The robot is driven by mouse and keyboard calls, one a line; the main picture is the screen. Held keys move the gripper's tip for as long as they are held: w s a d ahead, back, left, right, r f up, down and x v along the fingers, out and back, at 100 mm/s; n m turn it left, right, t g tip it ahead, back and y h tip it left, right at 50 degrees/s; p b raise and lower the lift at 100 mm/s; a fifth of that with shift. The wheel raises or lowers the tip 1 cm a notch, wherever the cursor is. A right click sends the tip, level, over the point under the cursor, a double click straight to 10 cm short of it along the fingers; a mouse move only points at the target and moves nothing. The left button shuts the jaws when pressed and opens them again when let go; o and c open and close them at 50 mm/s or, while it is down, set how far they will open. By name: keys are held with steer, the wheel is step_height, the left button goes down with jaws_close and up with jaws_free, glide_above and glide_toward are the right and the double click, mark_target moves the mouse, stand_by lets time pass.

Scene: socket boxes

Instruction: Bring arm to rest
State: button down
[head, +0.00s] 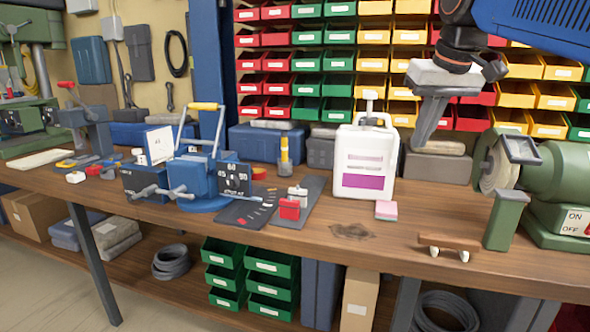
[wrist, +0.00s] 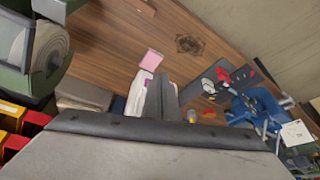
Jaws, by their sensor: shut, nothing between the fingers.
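My gripper (head: 424,140) hangs from the arm at the upper right in the head view, above the back of the bench and to the right of the white jug. Its fingers are shut and empty, pointing down. In the wrist view the shut fingers (wrist: 161,97) show as a dark wedge over the bench. The blue machine with dials (head: 205,180) stands at the centre left of the bench. A dark panel with a red box (head: 289,208) and a white box (head: 297,194) on it lies beside it.
The white jug (head: 364,162) and a pink sponge (head: 386,210) stand near the bench's middle. A green bench grinder (head: 566,185) is at the right. Colored bins (head: 340,60) fill the back wall. The wooden bench front (head: 300,245) is mostly clear.

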steer(key=s+d+f, duration=0.1)
steer(key=s+f, duration=0.6)
steer(key=f, duration=0.4)
steer(key=s+d+f, duration=0.1)
steer(key=s+f, duration=0.6)
steer(key=f, duration=0.4)
steer(key=s+d+f+m, duration=0.1)
steer(key=s+f, duration=0.6)
steer(key=f, duration=0.5)
steer(key=shift+h, duration=0.3)
